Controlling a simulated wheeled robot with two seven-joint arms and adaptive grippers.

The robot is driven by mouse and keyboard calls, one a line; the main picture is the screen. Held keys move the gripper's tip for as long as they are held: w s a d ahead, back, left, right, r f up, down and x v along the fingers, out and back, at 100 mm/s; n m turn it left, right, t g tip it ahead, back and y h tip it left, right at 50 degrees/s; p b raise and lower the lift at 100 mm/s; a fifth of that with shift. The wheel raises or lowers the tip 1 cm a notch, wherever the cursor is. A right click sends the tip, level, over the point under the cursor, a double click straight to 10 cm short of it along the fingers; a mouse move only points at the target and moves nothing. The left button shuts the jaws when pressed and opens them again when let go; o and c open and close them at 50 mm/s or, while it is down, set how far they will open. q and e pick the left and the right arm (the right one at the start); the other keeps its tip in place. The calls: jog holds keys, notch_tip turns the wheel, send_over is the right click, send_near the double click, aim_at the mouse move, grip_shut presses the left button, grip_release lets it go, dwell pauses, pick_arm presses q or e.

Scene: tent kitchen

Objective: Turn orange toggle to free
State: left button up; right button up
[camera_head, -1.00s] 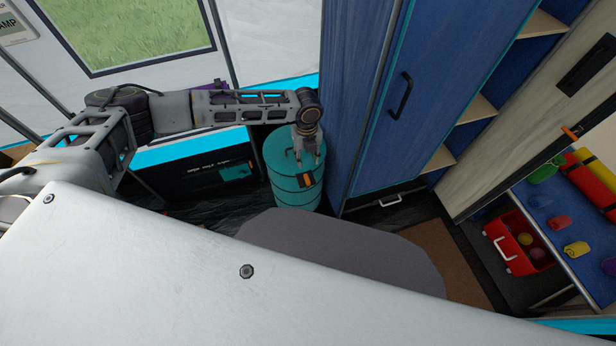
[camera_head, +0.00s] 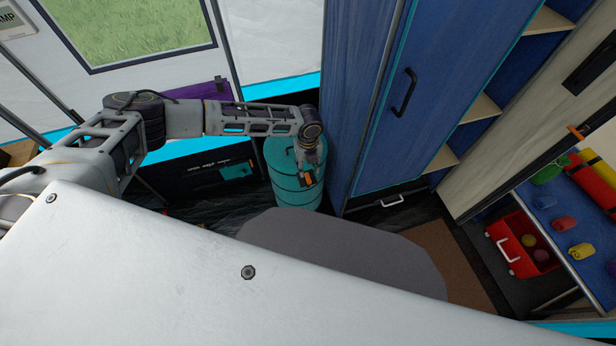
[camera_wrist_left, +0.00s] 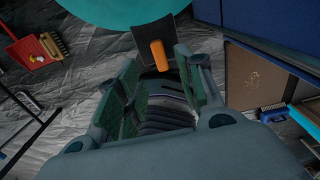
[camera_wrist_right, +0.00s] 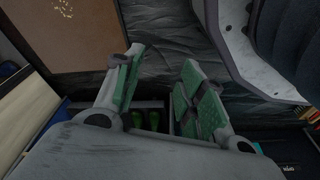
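The orange toggle (camera_wrist_left: 159,55) sits on a black plate (camera_wrist_left: 146,38) on the front of the teal barrel (camera_wrist_left: 115,8). In the head view the toggle (camera_head: 306,180) shows small on the barrel (camera_head: 282,160), just below my left gripper (camera_head: 309,170). In the left wrist view my left gripper (camera_wrist_left: 158,68) is open, with the toggle upright between and just beyond its fingertips. I cannot tell whether a finger touches it. My right gripper (camera_wrist_right: 163,60) is open and empty in the right wrist view, over the dark floor. It is outside the head view.
A tall blue cabinet (camera_head: 385,110) stands close to the right of the barrel. A dark box (camera_head: 205,172) is on its left. A red cart (camera_head: 522,240) and a blue table (camera_head: 560,215) are far right. Another orange piece (camera_head: 578,131) is on the door.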

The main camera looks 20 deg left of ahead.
aim_at(308, 177)
pick_arm(q)
notch_tip(308, 177, down, 4)
jog(key=shift+r+b, duration=0.1)
jog(key=shift+b, duration=0.3)
jog(key=shift+f, duration=0.8)
jog(key=shift+f+b, duration=0.3)
jog(key=shift+f, duration=0.35)
pick_arm(e)
jog(key=r, duration=0.1)
jog(key=a+r, duration=0.1)
jog(key=r, duration=0.3)
jog(key=shift+w+a, duration=0.3)
jog(key=shift+w, duration=0.05)
pick_arm(q)
grip_shut()
pick_arm(e)
jog(key=shift+s+f, duration=0.1)
jog(key=shift+f, duration=0.15)
